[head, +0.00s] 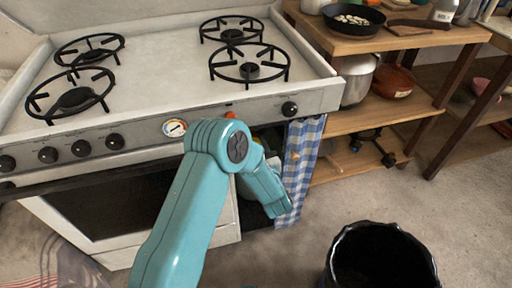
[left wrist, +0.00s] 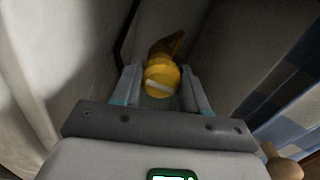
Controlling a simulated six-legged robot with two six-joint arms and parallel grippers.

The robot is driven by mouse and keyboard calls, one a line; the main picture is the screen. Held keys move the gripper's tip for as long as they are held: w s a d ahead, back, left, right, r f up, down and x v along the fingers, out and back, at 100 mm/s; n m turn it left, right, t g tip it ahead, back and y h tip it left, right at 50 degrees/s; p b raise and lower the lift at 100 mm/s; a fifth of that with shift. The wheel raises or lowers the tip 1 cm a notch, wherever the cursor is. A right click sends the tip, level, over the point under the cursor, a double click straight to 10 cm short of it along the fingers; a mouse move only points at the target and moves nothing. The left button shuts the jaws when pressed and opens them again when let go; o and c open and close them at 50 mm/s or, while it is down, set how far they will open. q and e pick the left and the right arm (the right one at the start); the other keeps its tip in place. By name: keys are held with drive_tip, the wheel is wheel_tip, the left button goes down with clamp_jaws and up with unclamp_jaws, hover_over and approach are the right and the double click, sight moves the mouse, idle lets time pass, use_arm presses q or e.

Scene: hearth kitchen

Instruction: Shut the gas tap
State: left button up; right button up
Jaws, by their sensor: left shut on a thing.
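The gas tap (left wrist: 162,77) shows in the left wrist view as a round yellow knob with a pale bar across its face. The bar lies nearly level, slightly tilted. My left gripper (left wrist: 163,90) is shut on the tap, one finger on each side of it. In the head view my teal left arm reaches down into the space beside the oven, by the checked curtain (head: 301,165). The tap and the fingertips are hidden there. My right gripper is in neither view.
The white stove (head: 150,85) stands left of the curtain, with several burners and front knobs. A wooden shelf (head: 350,120) with pots is at the right. A black bin (head: 337,250) stands in front on the floor. Pale walls close in around the tap.

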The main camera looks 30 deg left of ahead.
use_arm(q)
drive_tip(key=m, duration=0.3)
drive_tip(key=shift+f+m+b, duration=0.1)
drive_tip(key=shift+m+b, duration=0.2)
drive_tip(key=shift+b, duration=0.05)
drive_tip(key=m, duration=0.3)
drive_tip(key=shift+m, duration=0.3)
drive_tip(key=m, duration=0.4)
drive_tip(key=shift+m+p, duration=0.4)
drive_tip(key=shift+m, duration=2.1)
drive_tip(key=o, duration=1.1)
drive_tip(key=shift+c, duration=0.2)
drive_tip(key=p+v, duration=0.2)
drive_tip(key=v, duration=1.4)
drive_tip(key=shift+s, duration=0.15)
drive_tip(key=shift+d, duration=0.1)
